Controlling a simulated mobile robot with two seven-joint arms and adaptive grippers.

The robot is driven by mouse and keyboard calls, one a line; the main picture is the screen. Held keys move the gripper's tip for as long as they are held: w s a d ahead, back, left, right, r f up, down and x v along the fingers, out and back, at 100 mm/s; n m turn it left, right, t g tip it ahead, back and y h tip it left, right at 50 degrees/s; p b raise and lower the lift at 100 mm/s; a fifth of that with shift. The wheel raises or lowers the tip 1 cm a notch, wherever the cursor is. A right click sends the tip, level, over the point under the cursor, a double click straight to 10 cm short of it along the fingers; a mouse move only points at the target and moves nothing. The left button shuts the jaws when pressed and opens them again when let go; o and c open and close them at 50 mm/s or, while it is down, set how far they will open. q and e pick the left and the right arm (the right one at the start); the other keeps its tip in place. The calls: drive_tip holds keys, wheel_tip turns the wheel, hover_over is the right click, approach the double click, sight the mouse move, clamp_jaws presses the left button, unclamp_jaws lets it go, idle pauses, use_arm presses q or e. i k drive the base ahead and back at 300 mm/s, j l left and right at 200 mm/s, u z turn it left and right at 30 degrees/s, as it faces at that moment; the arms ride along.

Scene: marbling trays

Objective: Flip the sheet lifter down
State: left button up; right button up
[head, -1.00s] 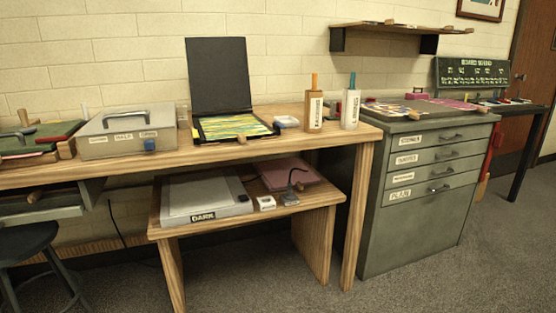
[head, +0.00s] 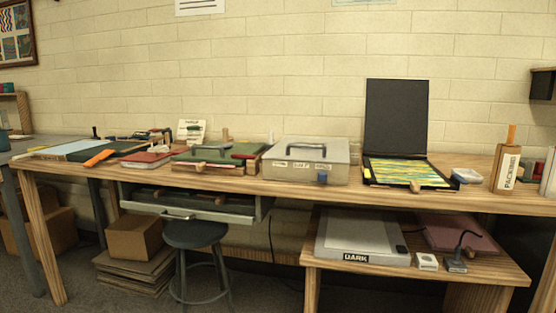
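A black panel (head: 395,118) stands upright at the back edge of a shallow black tray (head: 370,184) on the wooden bench, in the right half of the head view. The tray holds a yellow and green marbled surface (head: 405,172), and a small wooden knob (head: 415,187) shows at its front edge. I cannot tell for sure which part is the sheet lifter. No other flap stands raised on the bench. Neither of my grippers is in view.
A grey case (head: 306,157) with a handle sits left of the tray. A stool (head: 195,234) stands in front of the bench. A low shelf (head: 430,278) juts out below the tray.

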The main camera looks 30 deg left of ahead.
sight(100, 158)
drive_tip(key=u, duration=2.1)
drive_tip(key=i+j+z, duration=0.25)
drive_tip(key=i+j, duration=0.25)
drive_tip(key=i, duration=0.15)
drive_tip(key=i+j+z, duration=0.25)
drive_tip(key=i+j, duration=0.35)
drive_tip(key=i+j+z, duration=0.25)
drive_tip(key=i+j, duration=0.3)
drive_tip(key=j, duration=0.3)
